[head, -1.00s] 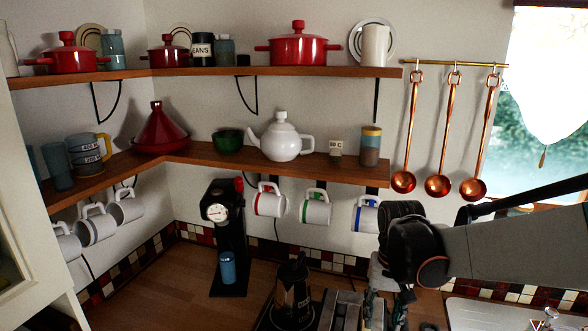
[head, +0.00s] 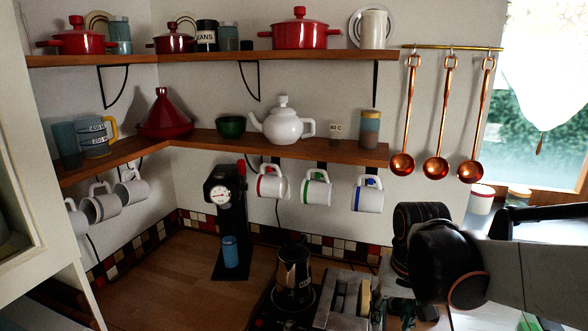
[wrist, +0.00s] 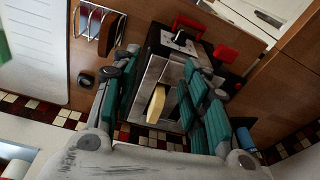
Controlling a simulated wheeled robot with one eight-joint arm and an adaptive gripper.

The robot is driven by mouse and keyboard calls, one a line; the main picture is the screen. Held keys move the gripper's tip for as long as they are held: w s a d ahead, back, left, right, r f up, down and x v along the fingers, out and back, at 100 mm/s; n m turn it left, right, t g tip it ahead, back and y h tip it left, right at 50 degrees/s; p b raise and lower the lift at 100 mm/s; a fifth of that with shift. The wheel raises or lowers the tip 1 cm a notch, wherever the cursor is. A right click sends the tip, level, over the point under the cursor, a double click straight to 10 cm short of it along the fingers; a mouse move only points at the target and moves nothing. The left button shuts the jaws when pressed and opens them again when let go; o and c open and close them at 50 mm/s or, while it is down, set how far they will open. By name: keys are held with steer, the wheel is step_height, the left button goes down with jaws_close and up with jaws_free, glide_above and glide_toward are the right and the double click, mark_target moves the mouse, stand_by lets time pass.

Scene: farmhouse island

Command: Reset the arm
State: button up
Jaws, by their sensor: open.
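My gripper (wrist: 166,72) is open in the wrist view, its teal-padded fingers spread apart with nothing held between them. A metal toaster (wrist: 171,75) with a pale bread-like slice (wrist: 157,104) in its slot lies beyond and between the fingers; whether they touch it I cannot tell. In the head view my arm comes in from the right edge, its dark wrist joint above the counter. The gripper hangs below it, mostly hidden and cut off by the lower frame edge. The toaster (head: 341,298) stands just left of it.
A moka pot (head: 293,275) stands left of the toaster. Behind are a black coffee press (head: 230,215) with a blue cup (head: 230,252), hanging mugs (head: 316,188), shelves with a white teapot (head: 282,122), and copper ladles (head: 436,165). The wooden counter (head: 170,285) is clear at left.

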steer(key=s+f+n+t+b, duration=0.1)
steer(key=s+f+t+b, duration=0.4)
steer(key=s+f+b, duration=0.6)
steer(key=b, duration=0.4)
steer(key=shift+s+f+n+t, duration=0.3)
steer(key=shift+s+n, duration=0.05)
steer(key=shift+n, duration=0.05)
steer(key=shift+o, duration=0.3)
stand_by(0.7)
